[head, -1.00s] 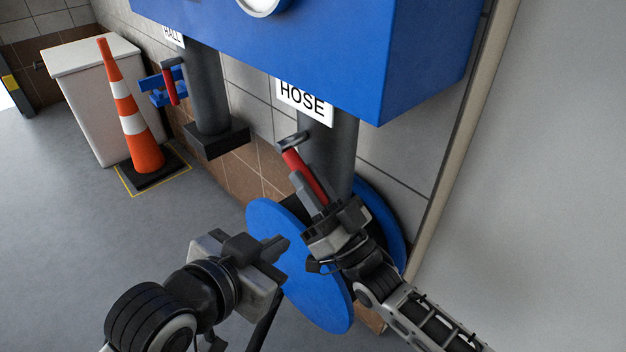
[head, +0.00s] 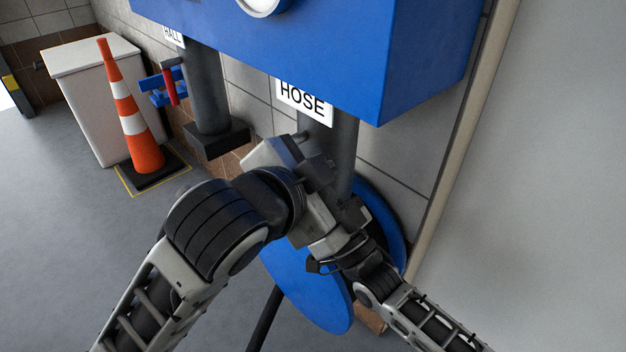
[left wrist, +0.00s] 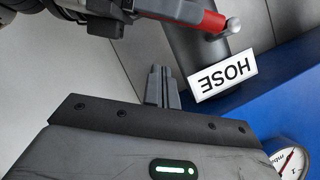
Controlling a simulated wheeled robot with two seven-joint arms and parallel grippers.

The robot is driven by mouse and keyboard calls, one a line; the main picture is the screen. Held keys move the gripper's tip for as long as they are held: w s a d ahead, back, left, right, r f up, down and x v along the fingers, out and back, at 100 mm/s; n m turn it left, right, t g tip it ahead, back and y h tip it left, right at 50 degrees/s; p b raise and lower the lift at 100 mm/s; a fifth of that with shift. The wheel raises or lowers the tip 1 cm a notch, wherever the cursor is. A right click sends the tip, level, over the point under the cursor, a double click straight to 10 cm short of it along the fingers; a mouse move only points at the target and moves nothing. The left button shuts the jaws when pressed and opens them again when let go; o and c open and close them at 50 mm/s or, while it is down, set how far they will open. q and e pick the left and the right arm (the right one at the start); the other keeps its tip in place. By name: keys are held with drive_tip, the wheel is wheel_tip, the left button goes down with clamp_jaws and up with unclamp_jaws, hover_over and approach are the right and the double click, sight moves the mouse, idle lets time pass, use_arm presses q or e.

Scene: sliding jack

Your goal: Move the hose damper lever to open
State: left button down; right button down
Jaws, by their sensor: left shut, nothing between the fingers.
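The red hose damper lever (left wrist: 190,14) shows in the left wrist view at the top, its round grey pivot end beside the dark hose pipe (left wrist: 191,48). In the head view my left arm hides the lever. The HOSE sign (head: 303,99) is above that spot, and it shows upside down in the left wrist view (left wrist: 227,74). My left gripper (left wrist: 160,86) is shut and empty, near the pipe and sign and apart from the lever. My right gripper (left wrist: 112,10) is at the lever's other end; whether its fingers grip it is unclear.
A blue box (head: 420,60) overhangs the pipe, with a gauge (left wrist: 290,160). Blue discs (head: 305,290) stand below. A second pipe with a red lever (head: 171,87), an orange cone (head: 134,125) and a white bin (head: 80,90) are left.

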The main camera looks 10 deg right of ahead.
drive_tip(key=shift+f, duration=0.15)
use_arm(q)
drive_tip(key=w+f, duration=0.2)
drive_tip(key=f, duration=0.1)
drive_tip(key=shift+w, duration=0.2)
drive_tip(key=shift+w+a+f, duration=0.25)
drive_tip(key=shift+a+f, duration=0.25)
drive_tip(key=shift+f, duration=0.05)
drive_tip(key=shift+w+a+f, duration=0.2)
drive_tip(key=shift+a+f, duration=0.15)
drive_tip(key=shift+f, duration=0.35)
use_arm(e)
drive_tip(key=c, duration=1.3)
unclamp_jaws()
drive_tip(key=shift+o, duration=0.2)
drive_tip(key=shift+r, duration=0.2)
drive_tip(key=shift+s, duration=0.1)
